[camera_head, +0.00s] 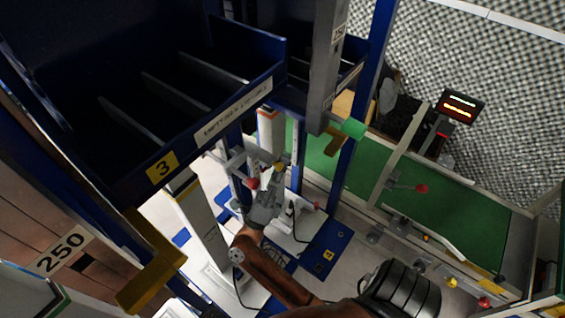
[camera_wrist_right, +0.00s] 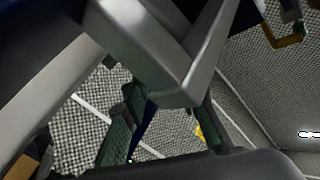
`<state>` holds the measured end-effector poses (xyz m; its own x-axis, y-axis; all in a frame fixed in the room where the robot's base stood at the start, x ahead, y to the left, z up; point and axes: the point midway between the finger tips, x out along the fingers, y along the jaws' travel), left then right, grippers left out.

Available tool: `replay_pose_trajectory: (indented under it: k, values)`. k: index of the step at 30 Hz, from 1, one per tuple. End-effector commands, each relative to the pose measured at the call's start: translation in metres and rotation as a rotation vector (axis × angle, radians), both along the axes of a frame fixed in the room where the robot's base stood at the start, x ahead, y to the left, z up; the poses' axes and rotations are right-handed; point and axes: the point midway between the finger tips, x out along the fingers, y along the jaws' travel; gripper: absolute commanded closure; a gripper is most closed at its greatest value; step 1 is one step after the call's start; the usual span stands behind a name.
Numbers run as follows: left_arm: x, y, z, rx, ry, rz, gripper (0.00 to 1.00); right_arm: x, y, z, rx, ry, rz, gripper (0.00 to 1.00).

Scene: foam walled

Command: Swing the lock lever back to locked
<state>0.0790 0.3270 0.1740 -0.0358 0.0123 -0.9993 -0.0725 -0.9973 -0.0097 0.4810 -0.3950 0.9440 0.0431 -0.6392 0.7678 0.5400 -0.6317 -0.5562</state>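My right gripper (camera_head: 276,176) reaches up in the middle of the head view, beside the frame under the shelf. A yellow knob (camera_head: 279,167) shows at its tip and a red knob (camera_head: 252,183) just left of it; I cannot tell which belongs to the lock lever, or whether the gripper touches either. In the right wrist view, the two dark fingers (camera_wrist_right: 163,128) stand apart with nothing clearly between them. A thick grey bar (camera_wrist_right: 140,50) crosses close in front of them. My left gripper is not in view.
A dark blue shelf (camera_head: 205,135) with label 3 overhangs at upper left. A blue post (camera_head: 362,100) and a grey post (camera_head: 326,70) stand right of the gripper.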

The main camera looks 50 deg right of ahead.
Motion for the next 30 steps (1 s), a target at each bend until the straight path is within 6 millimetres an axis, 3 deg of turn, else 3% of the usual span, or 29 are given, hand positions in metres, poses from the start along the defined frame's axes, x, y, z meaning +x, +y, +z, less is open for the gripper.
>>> replay_pose_trajectory:
  k: [5, 19, 30]
  values:
    - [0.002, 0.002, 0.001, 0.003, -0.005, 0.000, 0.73, 0.000, 0.005, -0.005, 0.000, 0.000, 0.002, 0.73]
    - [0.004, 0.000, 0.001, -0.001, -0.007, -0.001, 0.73, -0.002, 0.045, -0.054, 0.000, 0.002, 0.000, 0.73]
    - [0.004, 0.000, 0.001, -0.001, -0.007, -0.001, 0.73, -0.003, 0.052, -0.062, 0.000, 0.001, 0.001, 0.73]
